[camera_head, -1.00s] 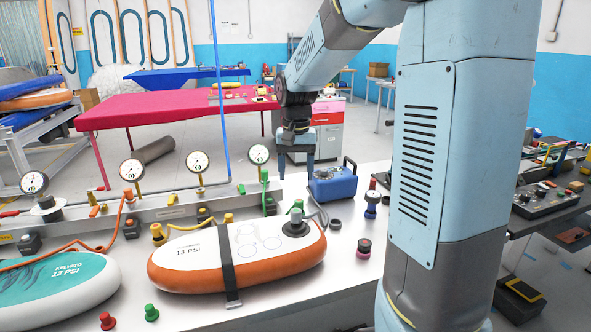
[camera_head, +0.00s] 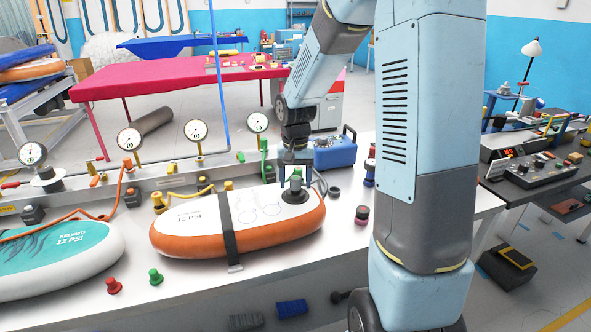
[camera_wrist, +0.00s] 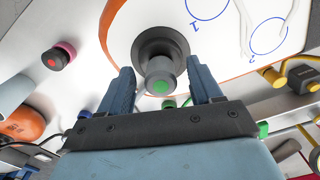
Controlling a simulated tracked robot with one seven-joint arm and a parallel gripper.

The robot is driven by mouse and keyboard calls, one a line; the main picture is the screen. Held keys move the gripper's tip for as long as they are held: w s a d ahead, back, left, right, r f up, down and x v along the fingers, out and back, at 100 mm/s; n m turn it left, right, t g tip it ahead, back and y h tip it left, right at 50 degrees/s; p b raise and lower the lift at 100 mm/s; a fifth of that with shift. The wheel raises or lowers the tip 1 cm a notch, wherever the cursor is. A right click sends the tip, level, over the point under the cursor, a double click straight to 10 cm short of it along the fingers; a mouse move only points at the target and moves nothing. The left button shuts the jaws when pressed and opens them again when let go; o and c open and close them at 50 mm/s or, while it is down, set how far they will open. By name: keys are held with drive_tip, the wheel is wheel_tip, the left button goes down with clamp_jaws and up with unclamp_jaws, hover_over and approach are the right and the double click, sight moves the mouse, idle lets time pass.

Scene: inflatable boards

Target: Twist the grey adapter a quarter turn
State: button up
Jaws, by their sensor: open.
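The grey adapter (camera_wrist: 160,68) sits on a dark round valve base on the white top of the orange-sided board. In the head view the board (camera_head: 190,240) lies on the bench under a dark strap, and the adapter (camera_head: 294,190) is near its right end with a green piece at its top. My gripper (camera_wrist: 164,82) is open in the wrist view, one blue finger on each side of the adapter. Gaps show between the fingers and the adapter. In the head view my gripper (camera_head: 296,165) is just above the adapter, its fingertips partly hidden.
A blue pump box (camera_head: 335,152) stands behind the adapter. A teal and white board (camera_head: 60,262) lies at the left. Red (camera_head: 113,286) and green (camera_head: 155,276) caps stand at the bench's front. Gauges (camera_head: 196,131) line a manifold at the back.

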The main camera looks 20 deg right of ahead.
drive_tip(key=shift+f, duration=0.3)
drive_tip(key=shift+c, duration=0.2)
drive_tip(key=c, duration=1)
drive_tip(key=o, duration=0.4)
drive_tip(key=c, duration=0.4)
drive_tip(key=n, duration=0.3)
drive_tip(key=shift+d, duration=0.1)
drive_tip(key=shift+n, duration=1)
